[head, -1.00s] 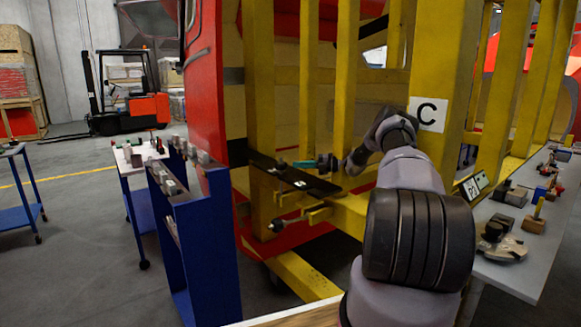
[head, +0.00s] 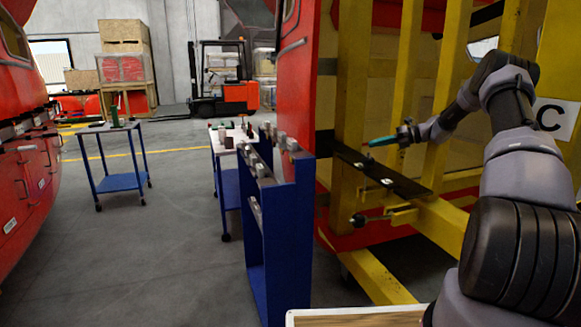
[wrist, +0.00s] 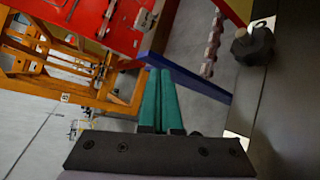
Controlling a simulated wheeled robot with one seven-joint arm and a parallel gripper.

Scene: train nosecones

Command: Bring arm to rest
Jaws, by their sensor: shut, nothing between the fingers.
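My gripper (head: 383,141) is at the end of my bent arm, in front of the yellow frame (head: 352,95) in the head view. Its teal fingers point left, above the black shelf plate (head: 400,180). In the wrist view the two teal fingers (wrist: 160,88) lie side by side, shut, with nothing held between them. The black plate (wrist: 285,110) shows at the right of the wrist view, with a dark knob (wrist: 252,45) on it.
A blue rack (head: 290,235) with several grey parts on top stands left of the frame. Blue-legged tables (head: 122,182) stand farther left, and an orange forklift (head: 235,95) is behind. The grey floor (head: 150,255) between them is clear. A red train nose (head: 25,160) is at the left edge.

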